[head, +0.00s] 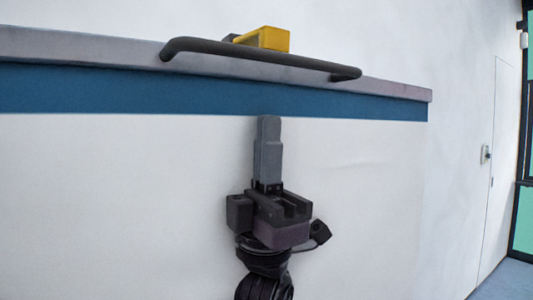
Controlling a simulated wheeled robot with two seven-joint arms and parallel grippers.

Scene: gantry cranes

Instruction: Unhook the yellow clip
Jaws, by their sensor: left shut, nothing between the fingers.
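The yellow clip (268,39) sits at the top of the head view, behind a dark grey bar handle (255,60). The handle hides its lower part, and I cannot tell what the clip is hooked on. My left gripper (269,120) points upward below the handle, in front of the white panel. Its fingers are together and hold nothing. It is apart from the clip, with the handle between them in the picture. My right gripper is not in the view.
The handle is fixed along a grey ledge (395,88) with a blue band (180,92) under it. The white panel (110,200) fills the lower left. A pale wall and a door (495,160) are at the right. The space beside my gripper is clear.

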